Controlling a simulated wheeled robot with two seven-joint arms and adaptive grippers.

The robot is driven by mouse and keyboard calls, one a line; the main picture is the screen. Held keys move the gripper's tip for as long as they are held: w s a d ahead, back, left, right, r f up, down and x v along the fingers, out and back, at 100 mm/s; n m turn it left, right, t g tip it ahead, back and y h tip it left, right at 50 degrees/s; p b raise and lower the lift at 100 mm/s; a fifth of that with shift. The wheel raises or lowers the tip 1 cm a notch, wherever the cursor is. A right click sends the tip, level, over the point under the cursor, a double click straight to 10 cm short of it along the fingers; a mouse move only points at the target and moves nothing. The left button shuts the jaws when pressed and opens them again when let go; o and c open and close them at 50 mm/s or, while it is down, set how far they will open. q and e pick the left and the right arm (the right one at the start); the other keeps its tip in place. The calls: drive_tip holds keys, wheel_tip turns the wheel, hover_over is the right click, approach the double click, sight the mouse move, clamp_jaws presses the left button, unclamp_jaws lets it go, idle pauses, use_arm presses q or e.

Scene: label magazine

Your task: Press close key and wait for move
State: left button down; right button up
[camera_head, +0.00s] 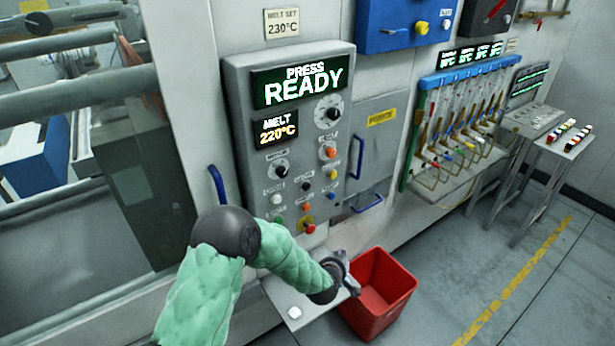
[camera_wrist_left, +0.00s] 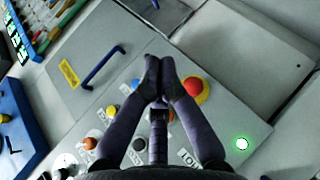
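The grey press control panel (camera_head: 290,140) stands on the machine front, its display (camera_head: 303,82) reading PRESS READY. It carries several small coloured keys, including a green key (camera_head: 278,220) and a white key (camera_head: 278,199). A red mushroom button on a yellow ring (camera_head: 306,224) is at the bottom. The key labels are too small to read surely. A key glows green-white in the left wrist view (camera_wrist_left: 241,143). My left gripper (camera_head: 348,272) is below and right of the keys in the head view. Its fingers (camera_wrist_left: 159,66) are together, empty, with the panel behind them. My right gripper is out of view.
A red bin (camera_head: 376,295) stands on the floor beside my left gripper. A blue-handled door (camera_head: 375,140) is right of the panel. A hose rack (camera_head: 460,120) and a small table (camera_head: 560,140) stand farther right. The right floor is clear.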

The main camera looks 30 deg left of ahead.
sight(306, 187)
use_arm(q)
drive_tip(key=w+a+r+n+t+y+p, duration=0.1)
drive_tip(key=a+r+n, duration=0.1)
drive_tip(key=r, duration=0.5)
drive_tip(key=w+a+r+n+t+y+p, duration=0.1)
drive_tip(key=a+r+n+y+p, duration=0.1)
drive_tip(key=r, duration=0.5)
drive_tip(key=shift+a+n, duration=0.8)
drive_tip(key=shift+a, duration=0.1)
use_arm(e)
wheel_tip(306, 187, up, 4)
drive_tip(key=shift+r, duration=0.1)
use_arm(q)
drive_tip(key=shift+w+a+r+y, duration=0.1)
drive_tip(key=shift+w+a+y, duration=0.05)
drive_tip(key=shift+y, duration=0.15)
drive_tip(key=w+a+b, duration=0.2)
drive_tip(key=w+a, duration=0.1)
drive_tip(key=a, duration=0.5)
drive_tip(key=shift+w, duration=0.15)
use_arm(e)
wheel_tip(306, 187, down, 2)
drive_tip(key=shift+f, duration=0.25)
use_arm(q)
drive_tip(key=shift+d, duration=0.1)
drive_tip(key=shift+b, duration=0.3)
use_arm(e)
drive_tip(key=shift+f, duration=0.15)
